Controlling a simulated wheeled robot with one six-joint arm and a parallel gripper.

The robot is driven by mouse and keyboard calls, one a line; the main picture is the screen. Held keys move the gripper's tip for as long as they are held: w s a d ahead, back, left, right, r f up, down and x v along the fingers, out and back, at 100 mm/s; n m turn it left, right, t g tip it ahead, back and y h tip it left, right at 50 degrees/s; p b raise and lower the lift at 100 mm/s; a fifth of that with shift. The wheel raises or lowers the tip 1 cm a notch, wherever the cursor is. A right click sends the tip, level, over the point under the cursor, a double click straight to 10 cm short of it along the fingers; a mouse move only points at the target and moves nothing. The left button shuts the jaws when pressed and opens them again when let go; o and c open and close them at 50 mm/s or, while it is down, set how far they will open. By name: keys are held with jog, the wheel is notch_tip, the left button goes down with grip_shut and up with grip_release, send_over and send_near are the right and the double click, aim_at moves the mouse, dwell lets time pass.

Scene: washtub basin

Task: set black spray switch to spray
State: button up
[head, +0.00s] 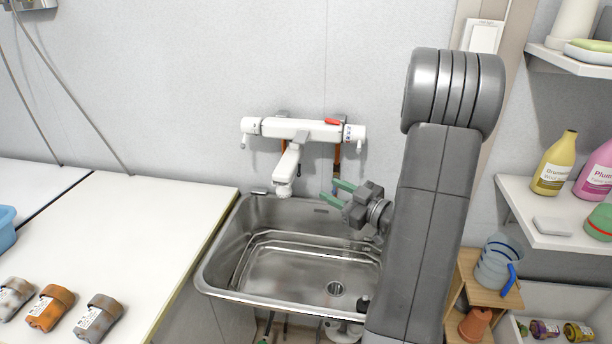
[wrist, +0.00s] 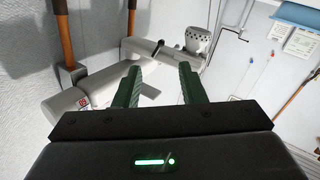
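A white wall faucet (head: 305,130) is mounted above the steel sink. Its spout hangs down and ends in a spray head (head: 284,188). In the wrist view the faucet (wrist: 95,100) appears upside down, with the grey, perforated spray head (wrist: 199,40) beyond the fingertips. The gripper is open and empty, as the gap between the fingertips (wrist: 159,70) shows in the wrist view.
At right are a shelf (head: 550,232) with bottles and a wooden stand (head: 485,298) with a jug. Orange-brown pipes (wrist: 138,18) run by the faucet.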

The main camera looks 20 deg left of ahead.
aim_at(299, 170)
jog(key=p+x, duration=0.2)
jog(key=x, duration=0.7)
jog(key=shift+a, duration=0.3)
jog(key=shift+w, duration=0.1)
